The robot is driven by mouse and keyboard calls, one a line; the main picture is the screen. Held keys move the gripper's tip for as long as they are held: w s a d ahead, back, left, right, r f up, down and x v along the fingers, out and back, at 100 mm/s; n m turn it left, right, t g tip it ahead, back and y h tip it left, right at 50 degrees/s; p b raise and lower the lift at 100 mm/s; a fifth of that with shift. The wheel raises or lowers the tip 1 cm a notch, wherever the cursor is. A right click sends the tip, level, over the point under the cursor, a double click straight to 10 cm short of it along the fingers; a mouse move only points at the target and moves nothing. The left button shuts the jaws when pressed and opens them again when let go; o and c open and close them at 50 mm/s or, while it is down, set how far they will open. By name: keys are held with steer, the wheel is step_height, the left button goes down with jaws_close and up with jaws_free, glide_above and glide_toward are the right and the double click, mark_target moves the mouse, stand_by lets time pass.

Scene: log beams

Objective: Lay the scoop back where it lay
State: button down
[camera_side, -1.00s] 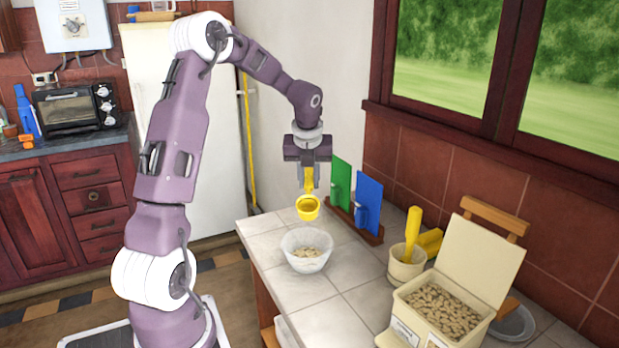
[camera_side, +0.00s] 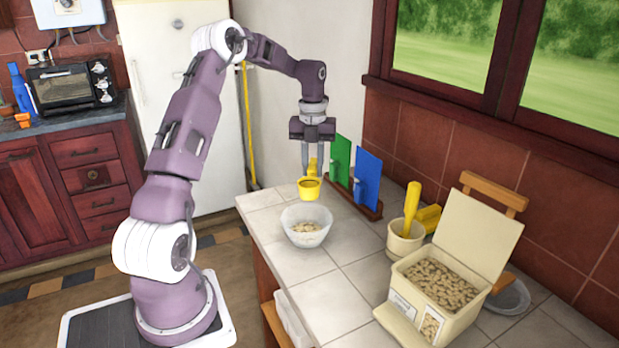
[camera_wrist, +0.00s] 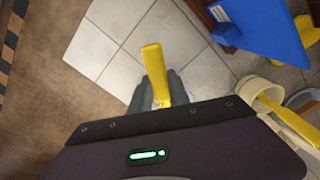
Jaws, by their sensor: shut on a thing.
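My gripper (camera_side: 313,172) is shut on the yellow scoop (camera_side: 309,188) and holds it above the counter. In the side view the scoop's cup hangs behind and above the white bowl, left of the green board. In the wrist view the scoop's handle (camera_wrist: 154,68) points up the picture from between the fingers (camera_wrist: 160,95). The scoop's cup is hidden in the wrist view. A frosted white bowl (camera_side: 316,238) with some pellets in it stands on the tiled counter (camera_side: 345,300).
A green board (camera_side: 340,160) and a blue board (camera_side: 368,180) stand in a wooden rack right of the scoop. A cream pot (camera_side: 398,243) holds a yellow-handled tool. An open cream bin (camera_side: 462,318) of pellets stands front right. Tiles between bowl and bin are clear.

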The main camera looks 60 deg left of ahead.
steer(key=w+d+f+m, duration=0.1)
steer(key=w+d+f, duration=0.1)
steer(key=d, duration=0.7)
steer(key=w+d+f+m, duration=0.1)
steer(key=w+d, duration=0.1)
steer(key=d, duration=0.7)
steer(key=shift+d+f, duration=0.1)
steer(key=shift+f, duration=3.3)
steer(key=shift+f, duration=0.6)
steer(key=c, duration=1.2)
jaws_free()
steer(key=shift+o, duration=0.2)
